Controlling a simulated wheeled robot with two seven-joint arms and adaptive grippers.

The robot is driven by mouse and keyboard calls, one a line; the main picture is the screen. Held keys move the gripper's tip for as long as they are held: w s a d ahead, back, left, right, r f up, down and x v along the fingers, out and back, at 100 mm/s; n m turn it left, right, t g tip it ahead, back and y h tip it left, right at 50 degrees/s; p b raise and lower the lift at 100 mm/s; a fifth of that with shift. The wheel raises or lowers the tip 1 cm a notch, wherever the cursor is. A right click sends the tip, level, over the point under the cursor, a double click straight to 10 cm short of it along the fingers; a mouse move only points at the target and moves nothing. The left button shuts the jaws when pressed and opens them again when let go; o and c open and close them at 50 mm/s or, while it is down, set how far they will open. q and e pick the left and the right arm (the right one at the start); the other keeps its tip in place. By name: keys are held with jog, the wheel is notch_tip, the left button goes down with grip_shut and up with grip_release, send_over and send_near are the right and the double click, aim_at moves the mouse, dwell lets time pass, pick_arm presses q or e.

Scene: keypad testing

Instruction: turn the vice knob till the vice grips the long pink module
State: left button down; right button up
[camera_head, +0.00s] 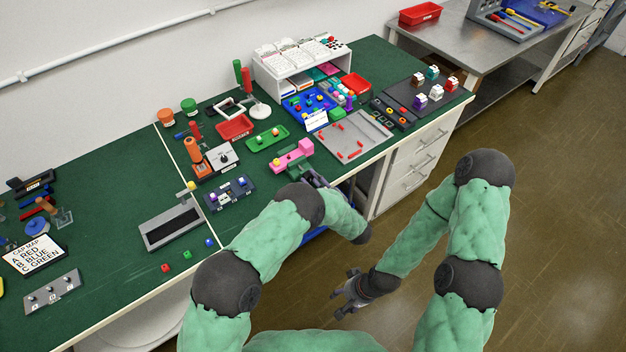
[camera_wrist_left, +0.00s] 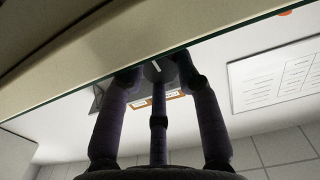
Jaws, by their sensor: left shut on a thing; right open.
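The long pink module (camera_head: 290,158) lies near the front edge of the green bench, with a small yellow piece on it. My left gripper (camera_head: 314,179) is at the bench edge just beside the module, partly hidden by my arm. In the left wrist view, my left gripper (camera_wrist_left: 158,72) is shut on a dark round knob (camera_wrist_left: 153,69) with a white line, under the bench edge. My right gripper (camera_head: 347,293) is open and empty, over the floor away from the bench.
A green tray (camera_head: 267,138), a dark module (camera_head: 230,193) and a grey board with red pieces (camera_head: 352,136) surround the pink module. White drawers (camera_head: 412,165) stand below the bench at the right. The floor in front is clear.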

pick_arm(q)
jog(key=shift+w+a+r, duration=0.1)
jog(key=shift+w+r, duration=0.05)
jog(key=shift+r, duration=0.15)
jog(key=c, duration=0.9)
grip_release()
jog(key=shift+f+m, duration=0.1)
jog(key=shift+m, duration=0.2)
jog(key=shift+s+f, duration=0.3)
jog(key=shift+f, duration=0.1)
